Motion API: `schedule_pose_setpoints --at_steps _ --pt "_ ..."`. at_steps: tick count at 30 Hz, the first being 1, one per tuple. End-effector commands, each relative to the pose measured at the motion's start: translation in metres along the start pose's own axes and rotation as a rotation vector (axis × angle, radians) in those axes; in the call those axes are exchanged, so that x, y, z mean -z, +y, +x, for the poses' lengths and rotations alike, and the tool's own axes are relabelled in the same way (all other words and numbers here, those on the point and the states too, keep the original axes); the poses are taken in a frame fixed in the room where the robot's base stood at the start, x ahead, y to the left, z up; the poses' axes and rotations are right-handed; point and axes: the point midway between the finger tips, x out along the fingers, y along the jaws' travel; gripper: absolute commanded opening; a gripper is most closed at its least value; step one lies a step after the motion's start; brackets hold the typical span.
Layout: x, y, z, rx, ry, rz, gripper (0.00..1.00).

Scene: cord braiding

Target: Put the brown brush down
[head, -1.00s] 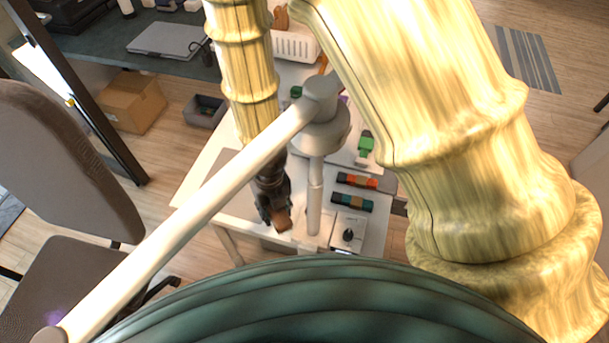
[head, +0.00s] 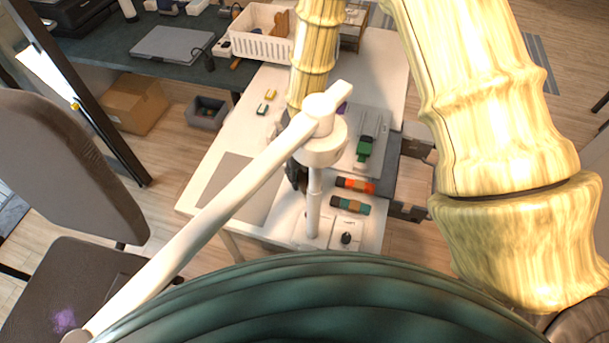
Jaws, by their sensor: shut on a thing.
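My gripper (head: 298,178) is a dark shape above the white worktable (head: 232,135), mostly hidden behind a white jointed stand (head: 314,200). Only slivers of it show, left of the stand's post. Its fingertips and the brown brush are hidden now. A second earlier the gripper held a brown block-like piece, which I take to be the brown brush. I cannot tell whether the brush touches the table.
A grey mat (head: 232,188) lies at the table's left. Orange-dark (head: 355,185) and teal-brown (head: 350,205) pieces lie right of the post. A green-ended tool (head: 364,148) lies on a grey tray. A white basket (head: 262,43) stands at the back.

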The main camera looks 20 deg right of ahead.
Motion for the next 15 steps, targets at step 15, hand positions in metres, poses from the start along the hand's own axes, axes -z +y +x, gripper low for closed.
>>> schedule_pose_setpoints --at_steps 15 --pt "-0.008 -0.013 0.019 0.001 0.001 -0.001 0.00"
